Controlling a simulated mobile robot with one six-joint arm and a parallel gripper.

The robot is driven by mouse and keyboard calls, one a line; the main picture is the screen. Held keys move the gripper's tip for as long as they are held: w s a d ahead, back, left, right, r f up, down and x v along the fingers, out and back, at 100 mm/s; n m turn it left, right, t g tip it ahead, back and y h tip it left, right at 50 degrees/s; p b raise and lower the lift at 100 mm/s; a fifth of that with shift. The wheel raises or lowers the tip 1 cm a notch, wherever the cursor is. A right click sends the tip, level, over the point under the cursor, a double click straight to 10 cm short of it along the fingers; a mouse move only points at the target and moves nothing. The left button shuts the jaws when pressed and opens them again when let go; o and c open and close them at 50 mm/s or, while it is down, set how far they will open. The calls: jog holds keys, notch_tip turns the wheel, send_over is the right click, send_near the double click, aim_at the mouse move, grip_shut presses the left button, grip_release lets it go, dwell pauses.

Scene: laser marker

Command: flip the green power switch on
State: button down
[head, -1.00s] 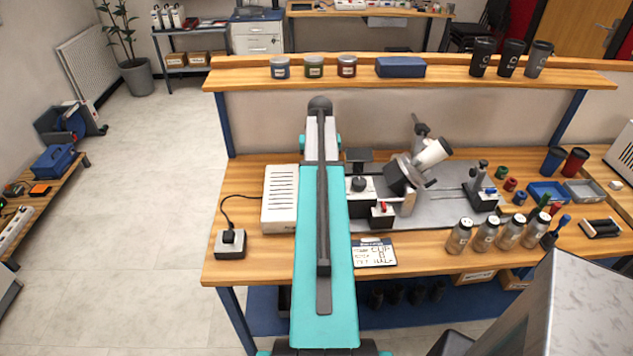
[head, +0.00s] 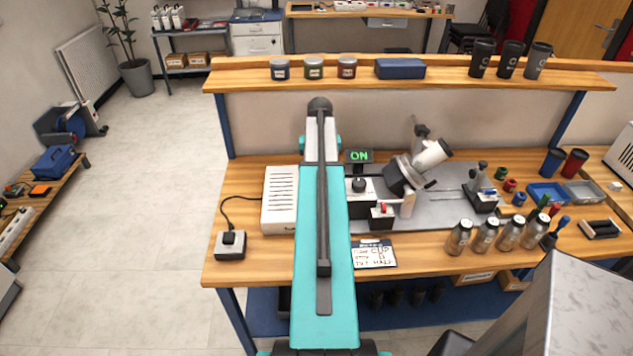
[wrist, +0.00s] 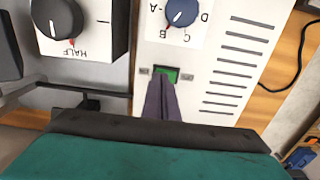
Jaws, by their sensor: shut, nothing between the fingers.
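The green power switch (wrist: 172,74) shows in the wrist view on the face of a white vented control box (wrist: 215,60). My gripper (wrist: 163,84) is shut and empty, its fingertips at the near edge of the switch and covering part of it. I cannot tell if they touch it. In the head view the white box (head: 280,200) stands left of my teal arm, which hides the switch and the gripper. A small display (head: 359,156) right of the arm reads "ON" in green.
A blue-pointer dial (wrist: 182,12) sits above the switch in the wrist view, and a black knob marked HALF (wrist: 57,17) is to its left. The marker rig (head: 410,175) stands right of my arm. Several bottles (head: 485,236) and a card (head: 374,254) are at the bench front.

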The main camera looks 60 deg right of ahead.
notch_tip(320, 180, up, 6)
jog(key=p, duration=0.3)
dwell(0.7)
jog(key=shift+w, duration=0.1)
dwell(0.4)
